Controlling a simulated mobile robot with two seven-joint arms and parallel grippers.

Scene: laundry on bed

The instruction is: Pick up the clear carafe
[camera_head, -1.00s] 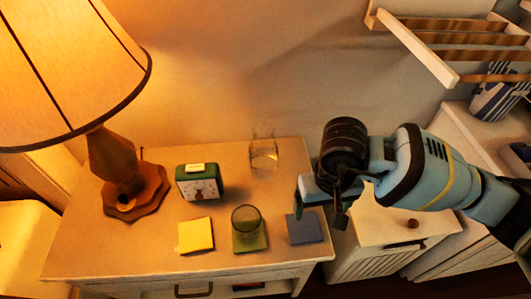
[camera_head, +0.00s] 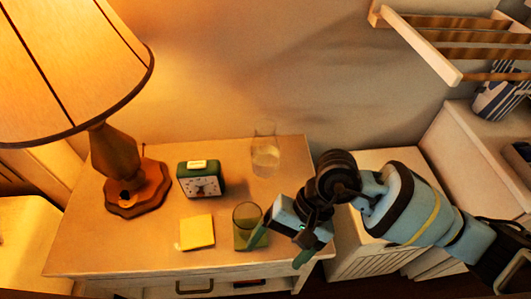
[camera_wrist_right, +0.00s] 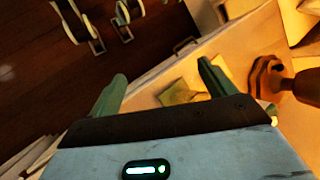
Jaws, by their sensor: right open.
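The clear carafe (camera_head: 265,160) stands upright near the back edge of the nightstand (camera_head: 120,250), against the wall. Its lower part looks partly filled with clear liquid. My right gripper (camera_head: 281,249) is open and empty over the front right part of the nightstand, in front of and slightly right of the carafe and apart from it. Its two fingers also show in the right wrist view (camera_wrist_right: 162,75), spread with nothing between them. I cannot make out the carafe in the right wrist view. My left gripper is not in view.
A green glass (camera_head: 246,220) on a green square stands close beside the right gripper's left finger. A yellow square (camera_head: 197,232), a green clock (camera_head: 201,179) and a lamp (camera_head: 112,155) stand or lie further left. A drying rack (camera_head: 430,50) hangs at upper right.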

